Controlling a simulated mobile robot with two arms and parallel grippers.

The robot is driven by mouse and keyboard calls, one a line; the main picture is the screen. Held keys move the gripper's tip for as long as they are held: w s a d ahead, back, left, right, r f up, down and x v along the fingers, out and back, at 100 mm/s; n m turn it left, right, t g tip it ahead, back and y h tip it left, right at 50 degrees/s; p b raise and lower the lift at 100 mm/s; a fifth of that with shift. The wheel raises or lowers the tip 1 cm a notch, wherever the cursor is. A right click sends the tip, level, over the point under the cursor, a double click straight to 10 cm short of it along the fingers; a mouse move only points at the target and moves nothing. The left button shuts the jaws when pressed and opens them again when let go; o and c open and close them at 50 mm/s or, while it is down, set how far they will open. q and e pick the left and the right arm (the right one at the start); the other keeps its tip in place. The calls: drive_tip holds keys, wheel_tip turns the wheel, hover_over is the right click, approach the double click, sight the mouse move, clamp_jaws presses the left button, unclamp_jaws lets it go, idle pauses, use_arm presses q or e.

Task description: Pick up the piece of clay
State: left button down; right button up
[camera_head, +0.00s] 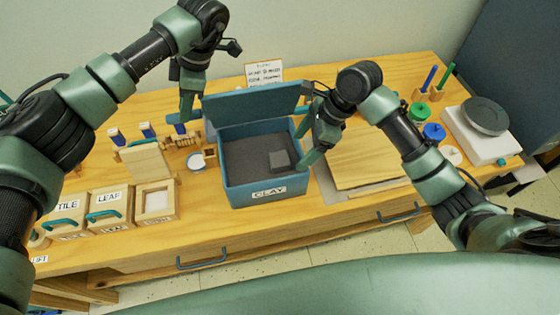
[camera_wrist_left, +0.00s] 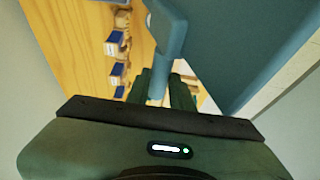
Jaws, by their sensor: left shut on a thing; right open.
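The piece of clay (camera_head: 280,160) is a small grey block inside the blue box (camera_head: 236,193) labelled CLAY, near its front right. The box's blue lid (camera_head: 250,103) stands raised at the back. My left gripper (camera_head: 186,118) is shut on a blue handle at the lid's left side; the left wrist view shows the fingers (camera_wrist_left: 161,88) around the blue handle (camera_wrist_left: 158,86), with the lid (camera_wrist_left: 235,40) beyond. My right gripper (camera_head: 308,145) is open and empty at the box's right wall, to the right of the clay and apart from it.
Wooden boxes labelled TILE and LEAF (camera_head: 108,205) stand at the left. A wooden board (camera_head: 370,155) lies right of the box. A white scale (camera_head: 475,135) and green and blue discs (camera_head: 434,132) are further right. A white sign (camera_head: 264,73) stands behind the lid.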

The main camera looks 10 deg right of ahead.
sight(278, 164)
drive_tip(key=a, duration=0.3)
drive_tip(key=shift+w, duration=0.35)
drive_tip(key=shift+x, duration=2.55)
clamp_jaws()
